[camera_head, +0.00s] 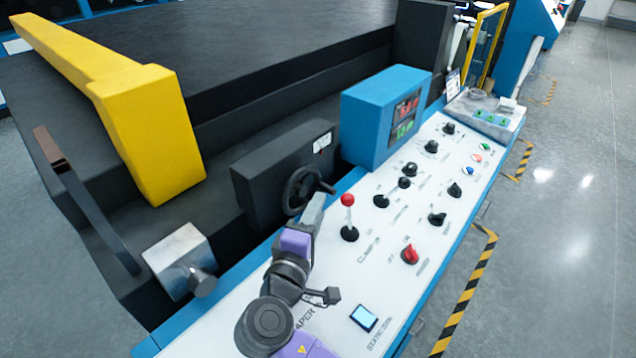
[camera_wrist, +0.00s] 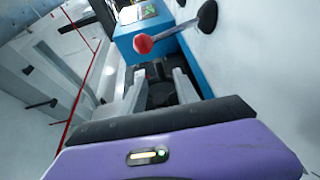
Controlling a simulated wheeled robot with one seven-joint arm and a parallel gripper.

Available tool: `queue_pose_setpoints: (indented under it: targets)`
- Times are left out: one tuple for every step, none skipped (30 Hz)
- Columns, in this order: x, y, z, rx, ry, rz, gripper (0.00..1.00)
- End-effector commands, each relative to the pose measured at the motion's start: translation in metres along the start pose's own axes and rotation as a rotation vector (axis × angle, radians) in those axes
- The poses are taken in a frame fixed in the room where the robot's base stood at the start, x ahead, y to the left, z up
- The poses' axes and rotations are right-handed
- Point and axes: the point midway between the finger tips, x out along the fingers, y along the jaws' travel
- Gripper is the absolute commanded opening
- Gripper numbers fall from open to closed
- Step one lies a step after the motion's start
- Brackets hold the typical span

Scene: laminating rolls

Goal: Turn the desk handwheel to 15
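The desk handwheel (camera_head: 300,190) is a dark spoked wheel on the front of a dark grey box (camera_head: 262,182), with a small handle sticking out to its right. My gripper (camera_head: 316,203) is at the wheel's lower right, close to the rim and handle. I cannot tell whether it touches them. In the wrist view, the two pale fingers of my gripper (camera_wrist: 160,88) stand apart, with dark shapes in and beyond the gap that I cannot make out clearly. The wheel's scale and setting are not readable.
A red-knobbed lever (camera_head: 348,200) stands just right of my gripper and also shows in the wrist view (camera_wrist: 143,44). A blue display box (camera_head: 385,115) rises behind it. Several black knobs and a red knob (camera_head: 410,254) line the white panel (camera_head: 385,275).

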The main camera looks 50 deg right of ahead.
Motion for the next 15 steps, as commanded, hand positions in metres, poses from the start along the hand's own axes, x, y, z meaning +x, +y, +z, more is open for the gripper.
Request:
queue_pose_setpoints:
  targets:
    - [0.003,0.001,0.0,0.0,-0.002,0.0,0.37]
    - [0.005,0.001,0.0,-0.001,-0.002,0.0,0.37]
    - [0.008,0.001,0.0,-0.001,-0.002,0.001,0.37]
    - [0.012,0.002,0.0,-0.001,-0.002,0.001,0.37]
    - [0.016,0.002,0.001,-0.001,-0.003,0.0,0.37]
    - [0.022,0.002,0.001,0.0,-0.003,0.0,0.37]
    - [0.027,0.002,0.001,0.001,-0.004,0.0,0.37]
    - [0.032,0.002,0.001,0.0,-0.004,0.0,0.37]
    - [0.038,0.002,0.001,0.0,-0.004,0.0,0.37]
    - [0.043,0.002,0.001,0.0,-0.005,0.0,0.37]
    - [0.047,0.002,0.001,0.0,-0.004,0.0,0.37]
    - [0.053,0.002,0.001,0.0,-0.003,0.0,0.37]
    - [0.057,0.002,0.001,0.0,-0.004,-0.001,0.37]
    - [0.061,0.002,0.001,0.0,-0.003,0.0,0.37]
    - [0.066,0.002,0.001,0.0,-0.003,0.0,0.37]
